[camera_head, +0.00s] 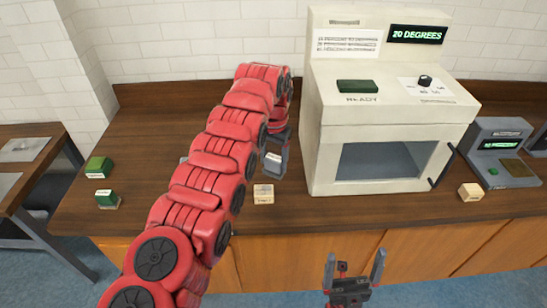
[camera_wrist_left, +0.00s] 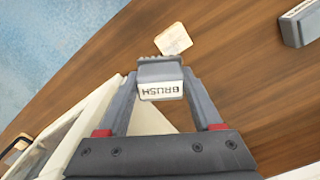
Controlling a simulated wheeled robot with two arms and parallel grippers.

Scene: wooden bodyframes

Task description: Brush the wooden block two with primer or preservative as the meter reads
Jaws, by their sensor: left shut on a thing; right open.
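My left gripper (camera_head: 275,155) is shut on a grey brush, whose label reads BRUSH in the left wrist view (camera_wrist_left: 160,90). It holds the brush above the counter. A pale wooden block (camera_head: 263,194) lies on the counter just in front of it, and also shows beyond the brush in the wrist view (camera_wrist_left: 173,39). A second wooden block (camera_head: 470,191) lies at the right, near a grey meter (camera_head: 500,150) with a lit green display too small to read. I cannot tell which is block two. My right gripper (camera_head: 352,272) is open and empty before the counter.
Two green-topped boxes (camera_head: 98,167) (camera_head: 107,199) stand at the counter's left end. A large white machine (camera_head: 387,130) reading 20 DEGREES stands behind. A grey labelled item (camera_wrist_left: 300,22) lies on the counter (camera_head: 135,150). A side table (camera_head: 30,150) is at far left.

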